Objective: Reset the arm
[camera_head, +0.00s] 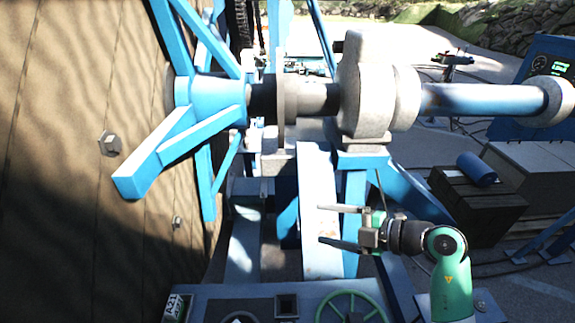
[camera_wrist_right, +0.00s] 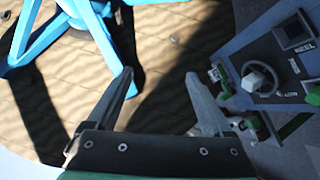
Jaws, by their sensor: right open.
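My right gripper (camera_head: 338,229) extends leftward from the green arm at the lower right of the head view. Its two fingers are apart, with nothing between them, in front of a blue frame beam. In the right wrist view, the open right gripper (camera_wrist_right: 160,90) shows both fingertips spread, with the wooden reel face beyond. The large wooden cable reel (camera_head: 60,140) fills the left of the head view, with a blue spoked hub (camera_head: 205,95) on its axle. My left gripper is in neither view.
A blue control panel (camera_head: 265,295) with a green handwheel (camera_head: 350,308) lies below the right gripper. A grey bearing housing (camera_head: 365,90) and blue crank tube (camera_head: 480,98) stand above it. A dark crate (camera_head: 475,205) with a blue cylinder (camera_head: 477,168) is at the right.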

